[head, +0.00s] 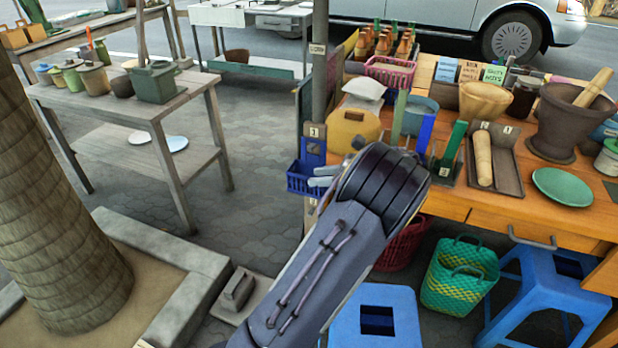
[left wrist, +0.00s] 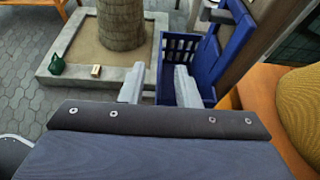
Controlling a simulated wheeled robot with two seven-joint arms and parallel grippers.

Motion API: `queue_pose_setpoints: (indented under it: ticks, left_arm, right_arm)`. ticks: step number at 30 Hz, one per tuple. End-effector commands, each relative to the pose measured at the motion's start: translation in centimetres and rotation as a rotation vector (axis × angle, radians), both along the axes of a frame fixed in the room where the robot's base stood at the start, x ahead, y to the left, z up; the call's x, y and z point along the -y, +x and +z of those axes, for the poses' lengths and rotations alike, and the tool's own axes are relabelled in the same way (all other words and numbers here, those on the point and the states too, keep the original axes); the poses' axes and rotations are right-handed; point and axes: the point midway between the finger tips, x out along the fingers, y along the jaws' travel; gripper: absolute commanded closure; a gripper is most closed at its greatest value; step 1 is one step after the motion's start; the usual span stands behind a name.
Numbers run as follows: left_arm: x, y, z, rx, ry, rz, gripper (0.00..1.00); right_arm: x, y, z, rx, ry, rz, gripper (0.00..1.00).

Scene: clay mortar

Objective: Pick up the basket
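A small blue slatted basket (head: 302,180) with a tall blue back hangs beside the grey post at the orange table's left end. In the left wrist view the basket (left wrist: 178,48) is just beyond my fingers, and the right finger overlaps it. My left gripper (head: 321,176) is at the basket's right side in the head view. In the left wrist view its fingers (left wrist: 158,78) are apart, with the basket's left edge showing between them. Whether a finger touches the basket or is inside it, I cannot tell. My right gripper is not in view.
The post (head: 319,70) stands close behind the basket. The orange table (head: 500,205) holds a yellow container (head: 352,130), a pink basket (head: 389,73) and a mortar (head: 565,120). A green-yellow woven basket (head: 458,282) and blue stools stand below. Paving left of the basket is open.

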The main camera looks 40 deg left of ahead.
Motion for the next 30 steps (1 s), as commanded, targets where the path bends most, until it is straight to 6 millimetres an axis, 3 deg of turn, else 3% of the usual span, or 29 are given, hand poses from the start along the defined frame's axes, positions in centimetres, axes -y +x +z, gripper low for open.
queue_pose_setpoints:
  ticks: [6, 15, 22, 30]
  left_arm:
    - [-2.9, -0.9, -1.2, 0.000, 0.000, 0.002, 0.71]
    - [-3.5, -1.1, -1.4, 0.002, -0.001, 0.001, 0.71]
    - [-3.5, -1.0, -1.5, 0.002, -0.001, 0.002, 0.98]
    - [-3.5, -1.0, -1.4, 0.002, 0.000, 0.001, 1.00]
  right_arm:
    - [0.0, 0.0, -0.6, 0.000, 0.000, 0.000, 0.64]
    - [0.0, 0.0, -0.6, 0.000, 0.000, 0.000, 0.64]
    - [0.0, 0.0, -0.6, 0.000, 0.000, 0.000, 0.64]
    - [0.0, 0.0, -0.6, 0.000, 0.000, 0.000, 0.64]
